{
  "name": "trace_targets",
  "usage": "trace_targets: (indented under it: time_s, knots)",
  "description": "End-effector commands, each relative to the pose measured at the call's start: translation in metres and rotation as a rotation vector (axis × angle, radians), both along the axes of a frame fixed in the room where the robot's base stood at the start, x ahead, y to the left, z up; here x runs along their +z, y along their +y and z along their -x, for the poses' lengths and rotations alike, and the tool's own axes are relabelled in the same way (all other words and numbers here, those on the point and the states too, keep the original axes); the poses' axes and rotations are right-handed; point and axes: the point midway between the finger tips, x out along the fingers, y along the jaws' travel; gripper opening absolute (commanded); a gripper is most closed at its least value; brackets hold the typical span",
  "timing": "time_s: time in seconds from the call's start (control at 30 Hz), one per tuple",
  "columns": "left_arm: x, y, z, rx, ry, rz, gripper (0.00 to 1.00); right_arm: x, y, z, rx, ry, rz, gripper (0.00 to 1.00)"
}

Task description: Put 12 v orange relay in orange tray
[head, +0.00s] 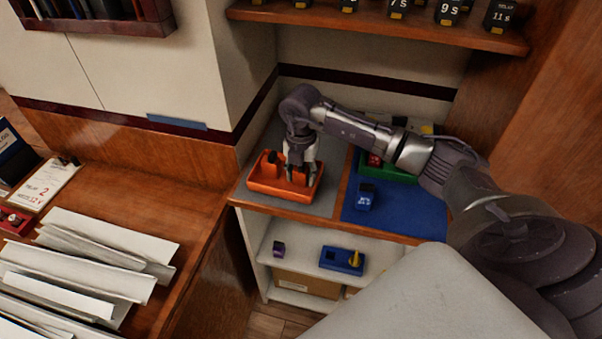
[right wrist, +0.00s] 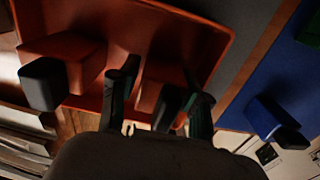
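The orange tray (head: 262,186) stands on the grey part of the shelf top, and its floor fills much of the right wrist view (right wrist: 92,100). My right gripper (head: 299,176) points down into its right half. In the right wrist view its two dark fingers (right wrist: 163,108) are spread apart. An orange relay with a dark cap (right wrist: 168,98) is between them, with a gap to the left finger; contact on the right is unclear. Another dark-capped orange relay (right wrist: 70,62) is in the tray to the left. No voltage marking is readable on either relay. My left gripper is out of view.
A blue relay (head: 365,198) stands on a blue mat (head: 413,212), near a green tray (head: 399,178). A lower shelf holds a blue block with a yellow part (head: 342,260). A card (head: 45,185) reads "2" and "12 V".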

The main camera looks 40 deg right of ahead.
Motion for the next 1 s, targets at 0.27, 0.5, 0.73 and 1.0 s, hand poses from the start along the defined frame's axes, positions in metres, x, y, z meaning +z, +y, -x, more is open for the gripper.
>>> trace_targets:
  time_s: [0.27, 0.5, 0.73, 1.0]
  knots:
    - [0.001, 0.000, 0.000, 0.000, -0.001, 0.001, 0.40, 0.006, 0.000, -0.001, 0.000, -0.002, 0.000, 0.47]
    - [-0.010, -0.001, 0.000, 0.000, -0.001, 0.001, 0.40, 0.048, 0.000, -0.002, 0.000, -0.008, 0.000, 0.47]
    - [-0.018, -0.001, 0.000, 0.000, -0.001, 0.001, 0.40, 0.096, 0.000, -0.001, -0.001, -0.005, 0.000, 0.47]
    - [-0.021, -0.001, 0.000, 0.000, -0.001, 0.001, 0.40, 0.122, 0.000, 0.000, 0.000, -0.001, -0.001, 0.47]
